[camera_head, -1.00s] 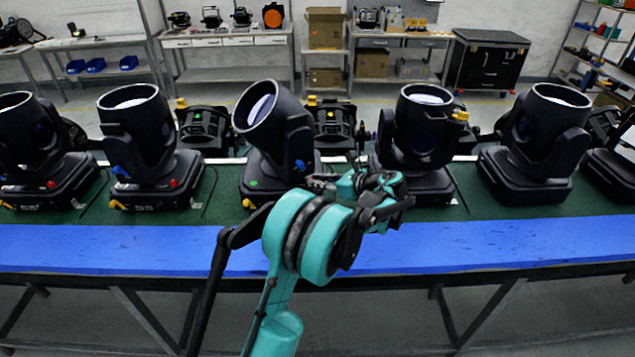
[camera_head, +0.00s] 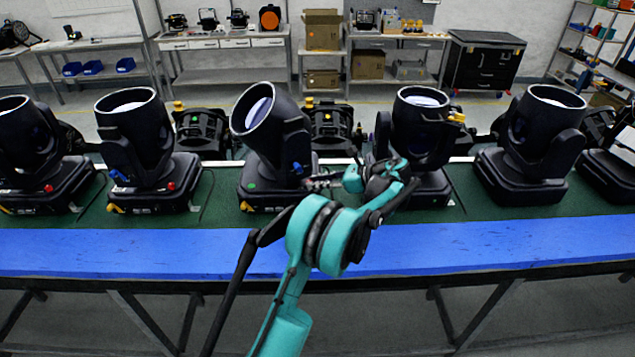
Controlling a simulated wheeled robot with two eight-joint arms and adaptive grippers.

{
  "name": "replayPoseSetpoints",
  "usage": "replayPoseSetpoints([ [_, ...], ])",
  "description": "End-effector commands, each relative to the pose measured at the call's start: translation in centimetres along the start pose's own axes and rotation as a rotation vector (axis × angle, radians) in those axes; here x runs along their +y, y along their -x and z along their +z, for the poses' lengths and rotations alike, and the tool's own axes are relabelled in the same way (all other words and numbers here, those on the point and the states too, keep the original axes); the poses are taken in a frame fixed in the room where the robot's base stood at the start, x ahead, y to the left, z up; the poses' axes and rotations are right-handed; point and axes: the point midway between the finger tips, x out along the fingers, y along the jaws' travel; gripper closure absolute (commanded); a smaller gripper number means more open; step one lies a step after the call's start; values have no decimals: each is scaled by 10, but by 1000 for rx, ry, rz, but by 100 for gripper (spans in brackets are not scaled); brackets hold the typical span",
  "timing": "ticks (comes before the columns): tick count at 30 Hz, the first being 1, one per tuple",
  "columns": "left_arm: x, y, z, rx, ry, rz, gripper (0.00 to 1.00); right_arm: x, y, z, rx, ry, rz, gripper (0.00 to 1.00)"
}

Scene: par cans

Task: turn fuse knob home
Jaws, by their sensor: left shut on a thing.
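The middle black moving-head lamp (camera_head: 272,130) stands on the green bench top with its head tilted to the left. A green dot shows on its base front and a blue knob (camera_head: 297,168) on its right side. My left gripper (camera_head: 310,183) points left against the right side of this lamp's base. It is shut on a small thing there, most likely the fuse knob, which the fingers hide. How far the knob is turned cannot be seen. My right gripper is not in view.
Other lamps stand in a row: one to the left (camera_head: 135,150) with a red dot, one close on the right (camera_head: 420,140) behind my left wrist, another farther right (camera_head: 540,145). Black par cans (camera_head: 202,130) stand behind. The blue front strip (camera_head: 120,250) is clear.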

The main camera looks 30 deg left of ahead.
Motion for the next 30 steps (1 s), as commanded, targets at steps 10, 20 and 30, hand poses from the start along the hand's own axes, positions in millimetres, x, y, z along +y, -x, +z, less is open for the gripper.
replayPoseSetpoints([
  [10,0,0,0,0,0,0,62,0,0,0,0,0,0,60],
  [20,0,29,0,0,-3,-3,62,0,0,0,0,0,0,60],
  [30,0,99,-1,0,-1,-1,62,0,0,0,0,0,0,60],
])
